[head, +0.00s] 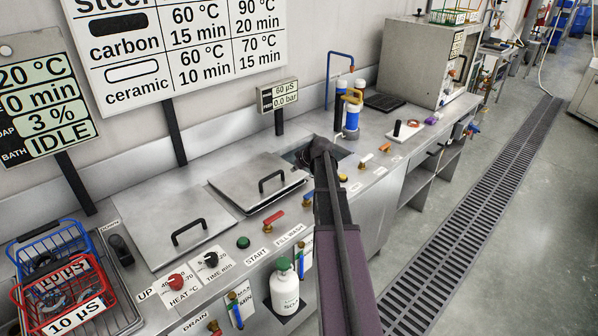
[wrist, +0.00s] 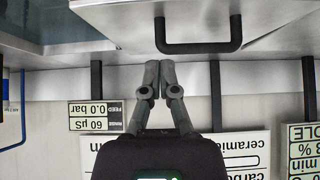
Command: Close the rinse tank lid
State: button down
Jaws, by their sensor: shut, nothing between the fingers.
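The metal lid with a black bar handle (head: 272,180) lies over a tank in the middle of the counter in the head view; I take it as the rinse tank lid (head: 238,180). A dark gap shows along its front right edge, so it does not look flush. In the wrist view a lid (wrist: 115,17) with a black handle (wrist: 198,47) is at the top. My gripper (wrist: 160,72) is shut and empty, its tips near the handle's left end; contact cannot be told. In the head view my dark arm hides the fingertips, right of the lid.
A second closed lid (head: 165,222) with a handle lies to the left. Red and blue baskets (head: 62,275) stand at far left. A dark sink opening (head: 300,154) is partly hidden behind my arm. Blue-and-white filters (head: 352,115) and a small display (head: 278,95) stand behind. Knobs line the front.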

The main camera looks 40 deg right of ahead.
aim_at(293, 194)
jog(key=b+x, duration=0.3)
jog(key=x, duration=0.1)
jog(key=shift+f, duration=0.3)
jog(key=shift+s+f+b, duration=0.1)
jog(key=shift+f+b, duration=0.7)
jog(key=shift+b, duration=0.05)
jog(key=shift+s+f+b, duration=0.15)
jog(key=shift+f+b, duration=0.65)
jog(key=shift+f, duration=0.15)
jog(key=f+b, duration=0.3)
jog(key=shift+s, duration=0.25)
jog(key=shift+r, duration=0.15)
jog(key=shift+w+r+p, duration=0.1)
jog(key=shift+r+p, duration=0.2)
jog(key=shift+p, duration=0.05)
jog(key=r+p, duration=0.4)
jog(key=shift+s, duration=0.25)
jog(key=p+v, duration=0.2)
jog(key=v, duration=0.1)
jog(key=p+v, duration=0.2)
jog(key=v, duration=0.1)
jog(key=p+v, duration=0.2)
jog(key=v, duration=0.1)
jog(key=shift+s+d+f, duration=0.1)
jog(key=shift+s+f, duration=0.1)
jog(key=shift+s, duration=0.3)
